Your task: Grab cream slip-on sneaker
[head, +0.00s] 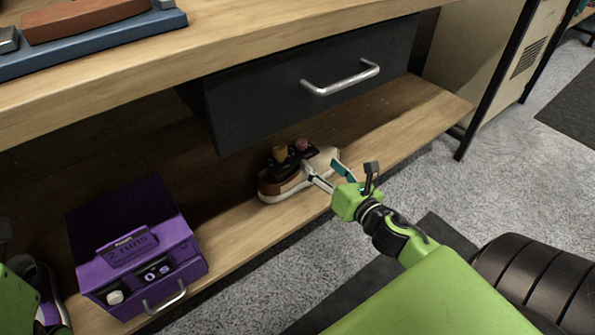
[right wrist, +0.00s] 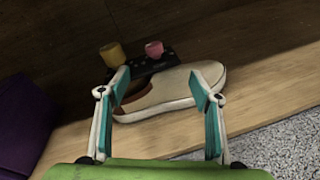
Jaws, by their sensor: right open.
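The cream slip-on sneaker (head: 288,187) rests on the wooden lower shelf, below the dark drawer. It has a cream upper, a brown inside and a pale sole. My right gripper (head: 322,170) reaches over the shelf at the sneaker. In the right wrist view its two white and teal fingers stand apart, with the sneaker (right wrist: 165,88) between and just beyond them. I cannot tell whether either finger touches it. Only a green part of my left gripper (head: 12,300) shows at the lower left edge; its fingers are out of sight.
A black holder with a gold and a pink knob (head: 301,145) sits right behind the sneaker. The drawer (head: 265,105) overhangs it. A purple box (head: 140,250) stands on the shelf's left, with another shoe (head: 48,305) farther left. Bare shelf (head: 410,120) lies to the right.

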